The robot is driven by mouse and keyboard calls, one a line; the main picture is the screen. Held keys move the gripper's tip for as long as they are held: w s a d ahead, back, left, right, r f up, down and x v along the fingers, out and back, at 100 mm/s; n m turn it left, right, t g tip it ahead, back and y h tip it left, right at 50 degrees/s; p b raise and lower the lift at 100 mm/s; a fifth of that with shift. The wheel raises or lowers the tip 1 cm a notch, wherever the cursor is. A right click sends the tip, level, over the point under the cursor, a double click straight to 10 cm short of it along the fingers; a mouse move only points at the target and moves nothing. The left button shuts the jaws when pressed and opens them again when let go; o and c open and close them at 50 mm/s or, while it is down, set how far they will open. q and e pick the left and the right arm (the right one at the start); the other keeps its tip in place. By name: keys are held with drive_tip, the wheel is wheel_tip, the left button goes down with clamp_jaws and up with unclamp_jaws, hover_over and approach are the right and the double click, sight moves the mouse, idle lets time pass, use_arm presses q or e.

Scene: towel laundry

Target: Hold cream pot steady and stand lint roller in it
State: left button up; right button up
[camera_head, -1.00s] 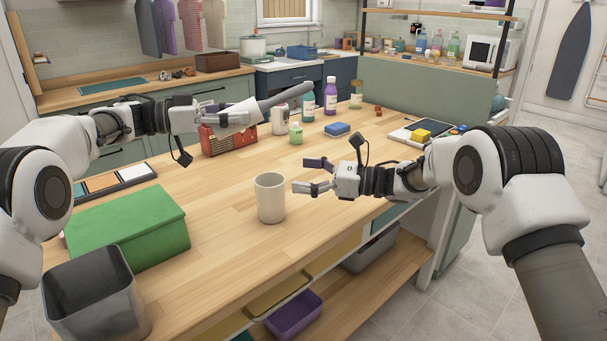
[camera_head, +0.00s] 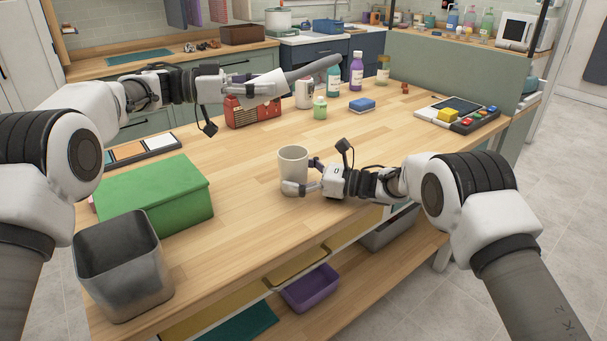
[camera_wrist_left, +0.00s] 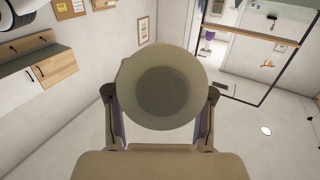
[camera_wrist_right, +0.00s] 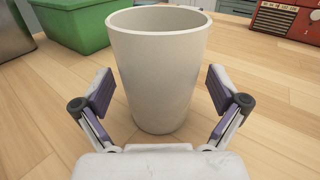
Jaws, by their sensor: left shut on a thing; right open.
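The cream pot (camera_head: 292,165) stands upright and open on the wooden table. It fills the middle of the right wrist view (camera_wrist_right: 158,75). My right gripper (camera_head: 303,176) is open at the pot, with one finger on each side and visible gaps between fingers and wall. My left gripper (camera_head: 248,88) is shut on the lint roller, held level in the air above the table, behind the pot. The roller's grey handle (camera_head: 315,70) points right. In the left wrist view the roller's round end (camera_wrist_left: 160,88) sits between the fingers.
A green box (camera_head: 155,195) and a grey metal bin (camera_head: 120,265) stand on the left. The tabletop right of the pot is mostly clear.

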drive_tip(key=c, duration=1.3)
use_arm(q)
wheel_tip(320, 180, down, 13)
drive_tip(key=o, duration=1.3)
drive_tip(key=shift+r, duration=0.1)
wheel_tip(320, 180, up, 10)
drive_tip(key=shift+f, duration=0.1)
